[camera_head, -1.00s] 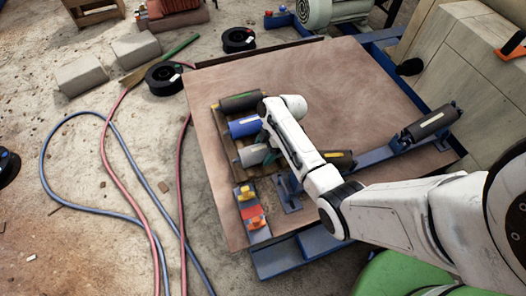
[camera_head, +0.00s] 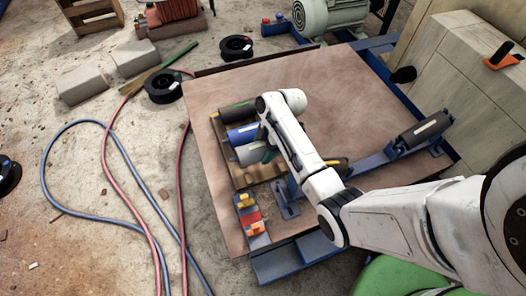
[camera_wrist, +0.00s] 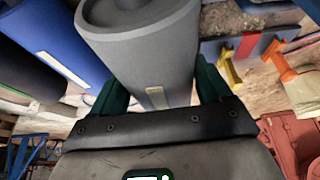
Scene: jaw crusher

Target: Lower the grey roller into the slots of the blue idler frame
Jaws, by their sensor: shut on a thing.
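The grey roller (camera_head: 249,153) is at the near end of the wooden cradle, beside the blue roller. My gripper (camera_head: 268,149) is shut on it from above; in the wrist view the grey roller (camera_wrist: 150,55) fills the space between the green fingers (camera_wrist: 160,92). It seems raised a little above the cradle, but its underside is hidden. The blue idler frame (camera_head: 372,162) lies to the right on the board, partly behind my arm. A dark roller (camera_head: 427,130) sits at its far right end. Its near left bracket (camera_head: 287,200) appears empty.
The blue roller (camera_head: 242,134) and a dark roller (camera_head: 236,112) lie close beside the grey one in the wooden cradle (camera_head: 255,177). The board's upper middle (camera_head: 300,80) is clear.

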